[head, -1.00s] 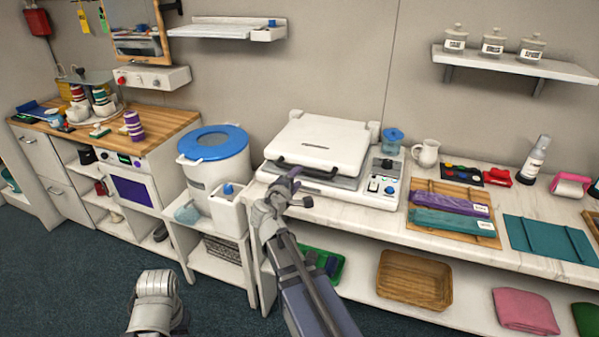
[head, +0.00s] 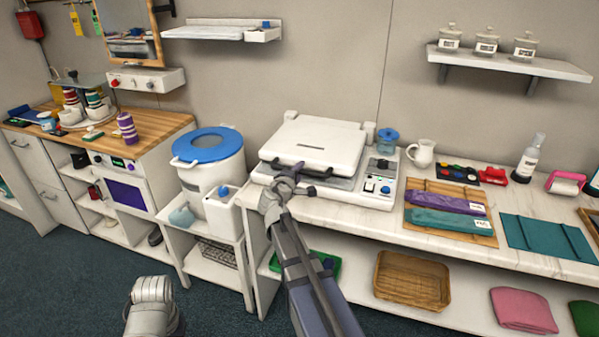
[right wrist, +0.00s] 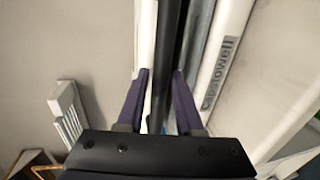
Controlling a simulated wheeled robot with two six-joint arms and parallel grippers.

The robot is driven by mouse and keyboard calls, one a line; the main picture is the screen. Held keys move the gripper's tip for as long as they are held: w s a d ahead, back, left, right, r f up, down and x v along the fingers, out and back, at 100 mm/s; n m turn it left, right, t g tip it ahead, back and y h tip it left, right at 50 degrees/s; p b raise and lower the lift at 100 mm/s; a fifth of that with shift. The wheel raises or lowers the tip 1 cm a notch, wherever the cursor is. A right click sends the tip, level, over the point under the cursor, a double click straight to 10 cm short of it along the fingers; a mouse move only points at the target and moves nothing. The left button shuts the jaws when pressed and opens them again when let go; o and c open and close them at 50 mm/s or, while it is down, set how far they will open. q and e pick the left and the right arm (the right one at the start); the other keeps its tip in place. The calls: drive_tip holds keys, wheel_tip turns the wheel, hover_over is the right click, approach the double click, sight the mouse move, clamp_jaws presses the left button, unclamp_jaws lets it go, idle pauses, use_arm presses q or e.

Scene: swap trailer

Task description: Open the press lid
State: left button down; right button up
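The press (head: 377,190) stands on the white marble counter, with its white lid (head: 318,142) down over the base. A black bar handle (head: 283,165) runs along the lid's front edge. My right gripper (head: 302,178) is at the press front, by the handle. In the right wrist view, the purple fingers of my right gripper (right wrist: 160,85) stand apart on either side of the black handle (right wrist: 168,45). A gap shows beside the bar, so the fingers look open around it. The lid's lettering (right wrist: 220,72) shows to the right.
A white bin with a blue lid (head: 207,146) stands left of the press. A blue-topped jar (head: 387,141) and a mug (head: 421,153) are to its right. A wooden tray (head: 448,235) with purple and teal packs lies farther right. A wall shelf (head: 510,63) hangs above.

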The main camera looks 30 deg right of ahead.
clamp_jaws()
idle(1.1)
